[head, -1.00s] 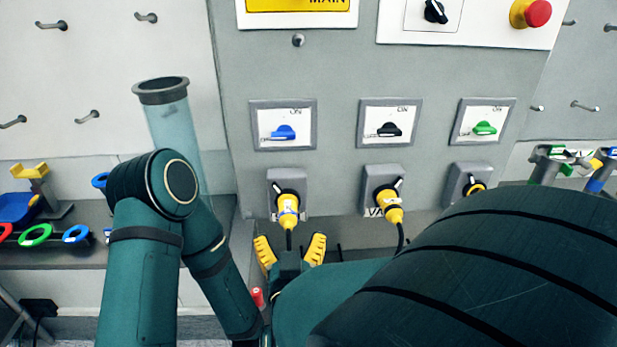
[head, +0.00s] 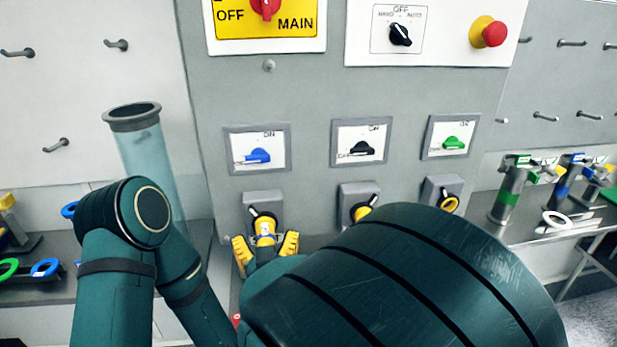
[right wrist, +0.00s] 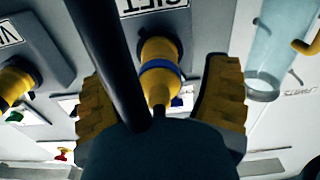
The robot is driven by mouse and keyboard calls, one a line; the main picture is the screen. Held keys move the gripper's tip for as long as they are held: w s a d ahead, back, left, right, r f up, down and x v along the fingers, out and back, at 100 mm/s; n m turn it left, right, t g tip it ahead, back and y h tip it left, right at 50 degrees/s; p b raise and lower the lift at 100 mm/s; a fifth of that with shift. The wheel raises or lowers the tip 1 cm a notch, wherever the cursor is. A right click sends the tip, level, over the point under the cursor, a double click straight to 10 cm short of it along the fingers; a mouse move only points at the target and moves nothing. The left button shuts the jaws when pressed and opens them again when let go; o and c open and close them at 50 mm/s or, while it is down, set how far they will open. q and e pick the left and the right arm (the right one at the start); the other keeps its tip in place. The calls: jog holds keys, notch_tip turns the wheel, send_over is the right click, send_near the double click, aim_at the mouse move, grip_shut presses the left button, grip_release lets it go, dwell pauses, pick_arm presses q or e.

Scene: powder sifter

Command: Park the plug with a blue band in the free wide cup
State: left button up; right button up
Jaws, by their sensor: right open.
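The yellow plug with a blue band (head: 265,231) sits in the left socket of the grey panel, under the switch with the blue knob. My right gripper (head: 265,243) is open, with one yellow finger on each side of this plug. In the right wrist view the plug (right wrist: 159,65) stands between the spread fingers, with gaps visible on both sides. My left arm shows at the left, but its gripper is out of view. I cannot make out a free wide cup.
A clear tube (head: 147,155) stands behind my left arm. The middle socket (head: 360,195) is partly hidden by my right arm. Coloured rings (head: 44,267) lie at the left.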

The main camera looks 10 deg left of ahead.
jog(key=shift+x, duration=1.35)
jog(key=shift+r, duration=0.1)
jog(key=shift+b, duration=0.7)
jog(key=shift+r, duration=0.1)
grip_shut()
jog(key=shift+s, duration=0.15)
